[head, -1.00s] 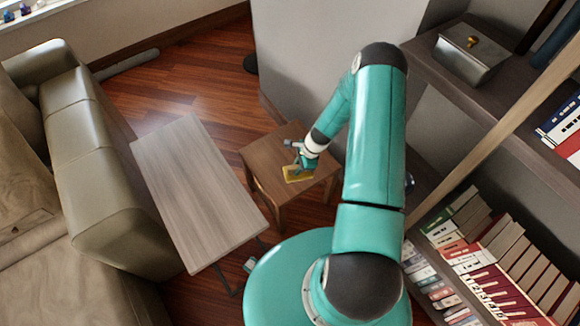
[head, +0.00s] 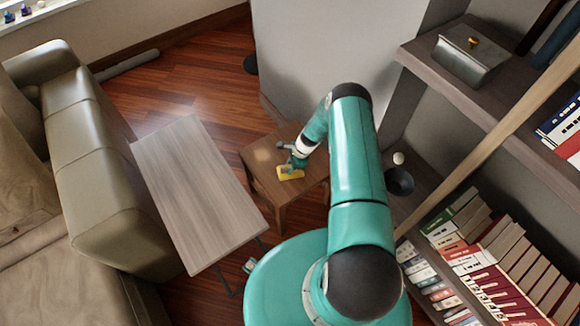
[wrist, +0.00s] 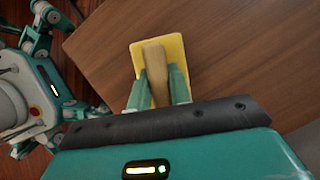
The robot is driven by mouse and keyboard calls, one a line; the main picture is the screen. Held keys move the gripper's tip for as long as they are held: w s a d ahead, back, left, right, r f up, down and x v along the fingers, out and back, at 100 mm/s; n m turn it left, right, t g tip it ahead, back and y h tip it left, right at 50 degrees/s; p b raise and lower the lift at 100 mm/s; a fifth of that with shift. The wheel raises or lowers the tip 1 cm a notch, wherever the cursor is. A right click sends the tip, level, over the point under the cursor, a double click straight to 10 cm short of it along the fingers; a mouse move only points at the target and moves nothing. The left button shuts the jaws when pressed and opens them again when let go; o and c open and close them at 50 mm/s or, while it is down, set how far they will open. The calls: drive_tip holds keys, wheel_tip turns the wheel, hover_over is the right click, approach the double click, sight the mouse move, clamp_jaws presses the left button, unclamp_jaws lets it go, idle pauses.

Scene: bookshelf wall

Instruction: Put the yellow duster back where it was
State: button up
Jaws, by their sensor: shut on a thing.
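The yellow duster (head: 290,174) is a flat yellow pad at the end of my arm, over the small brown wooden side table (head: 258,158). In the wrist view, its yellow pad (wrist: 140,57) and tan wooden handle (wrist: 155,72) show. My gripper (wrist: 158,87) is shut on the handle, one green finger on each side. In the head view, my gripper (head: 292,163) is small and partly hidden by the arm. I cannot tell whether the pad touches the table top.
A grey-brown low table (head: 195,185) stands left of the side table, with a beige sofa (head: 100,165) beyond it. A bookshelf (head: 475,105) with books, a grey metal box (head: 465,62) and a dark bowl (head: 399,181) is at the right.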

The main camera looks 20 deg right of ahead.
drive_tip(key=shift+f, duration=0.1)
drive_tip(key=o, duration=0.9)
drive_tip(key=w+v, duration=0.1)
drive_tip(key=v, duration=1.1)
wheel_tip(320, 180, up, 19)
drive_tip(key=w+a+n+h, duration=0.1)
drive_tip(key=w+a+n, duration=0.15)
drive_tip(key=n, duration=0.25)
drive_tip(key=s+a+r+n+t+h, duration=0.1)
drive_tip(key=s+a+r+n, duration=0.2)
drive_tip(key=r, duration=0.7)
drive_tip(key=s+a+r+n+h, duration=0.1)
drive_tip(key=s+a+r+n, duration=0.2)
drive_tip(key=r, duration=0.6)
drive_tip(key=s+a+r+n+t+h, duration=0.15)
drive_tip(key=s+a+r+n, duration=0.35)
drive_tip(key=s+r, duration=0.65)
drive_tip(key=shift+s+a+r+n+t, duration=0.4)
drive_tip(key=shift+s+r+n, duration=0.45)
drive_tip(key=shift+s, duration=1.2)
drive_tip(key=shift+s+a+r+n+t, duration=0.5)
drive_tip(key=shift+s+r, duration=0.45)
drive_tip(key=shift+s, duration=1.15)
drive_tip(key=shift+s+a+r+n+t, duration=0.3)
drive_tip(key=shift+s+r+n, duration=0.6)
drive_tip(key=shift+s, duration=1.15)
